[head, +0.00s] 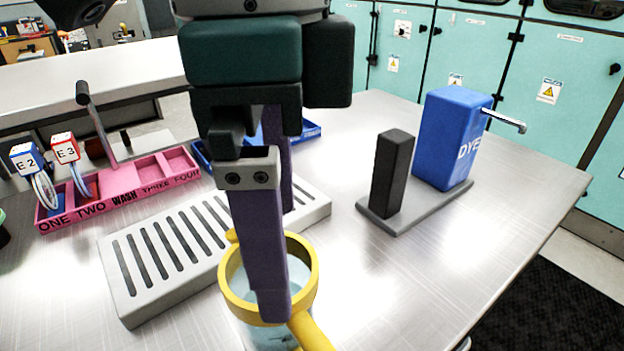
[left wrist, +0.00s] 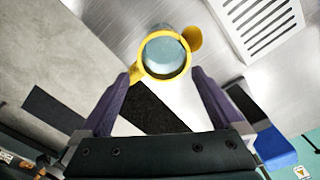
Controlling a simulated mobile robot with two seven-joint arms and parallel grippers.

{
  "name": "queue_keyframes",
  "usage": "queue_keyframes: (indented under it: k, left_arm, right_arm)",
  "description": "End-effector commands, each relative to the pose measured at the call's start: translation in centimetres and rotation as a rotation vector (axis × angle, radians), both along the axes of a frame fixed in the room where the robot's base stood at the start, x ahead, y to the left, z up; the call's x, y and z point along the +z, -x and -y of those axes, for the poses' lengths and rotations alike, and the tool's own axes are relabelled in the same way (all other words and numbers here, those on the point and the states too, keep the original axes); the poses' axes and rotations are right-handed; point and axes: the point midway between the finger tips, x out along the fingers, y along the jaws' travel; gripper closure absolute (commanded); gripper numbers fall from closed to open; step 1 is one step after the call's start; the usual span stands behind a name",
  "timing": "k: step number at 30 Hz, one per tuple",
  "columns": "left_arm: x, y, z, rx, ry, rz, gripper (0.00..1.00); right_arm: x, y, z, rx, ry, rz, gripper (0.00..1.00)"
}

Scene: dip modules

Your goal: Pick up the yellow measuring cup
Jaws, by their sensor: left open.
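The yellow measuring cup (head: 309,263) stands on the steel table at the front edge of the grey slotted tray. Its rim, handle and small spout are yellow, and its body looks pale blue and clear. The handle points to the lower right. My left gripper (head: 279,262) is open and points down over the cup, with one purple finger in front of it hiding part of the rim. In the left wrist view the cup (left wrist: 165,76) shows between and beyond the fingertips, with its handle by the left finger. Contact cannot be told. My right gripper is not in view.
The grey slotted tray (head: 130,301) lies left of the cup. A pink labelled tray (head: 128,203) with E2 and E3 tags is farther left. A blue DYE dispenser (head: 446,140) and a black block (head: 391,173) share a grey base at right. The table's front right is clear.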

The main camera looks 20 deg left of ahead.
Motion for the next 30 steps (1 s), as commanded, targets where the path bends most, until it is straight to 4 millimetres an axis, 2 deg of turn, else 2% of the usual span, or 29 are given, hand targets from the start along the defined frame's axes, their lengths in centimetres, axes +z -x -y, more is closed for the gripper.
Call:
queue_keyframes:
  k: [1, 16, 22, 25, 30]
  left_arm:
    - [-0.7, -0.2, -0.3, -0.001, -0.012, 0.002, 0.00]
    - [-6.1, -0.2, -0.8, -0.001, -0.022, -0.005, 0.00]
    - [-9.3, -0.1, -1.3, 0.000, -0.021, -0.006, 0.00]
    - [-10.1, -0.2, -1.4, 0.001, -0.022, -0.001, 0.00]
    - [-10.3, -0.2, -1.3, 0.000, -0.021, 0.000, 0.00]
  right_arm:
    - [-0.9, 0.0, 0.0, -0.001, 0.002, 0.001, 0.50]
    - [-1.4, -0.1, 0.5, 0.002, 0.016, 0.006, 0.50]
    - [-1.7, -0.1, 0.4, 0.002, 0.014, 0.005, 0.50]
    - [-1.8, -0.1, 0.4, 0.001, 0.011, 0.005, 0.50]
    - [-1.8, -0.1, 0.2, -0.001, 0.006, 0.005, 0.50]
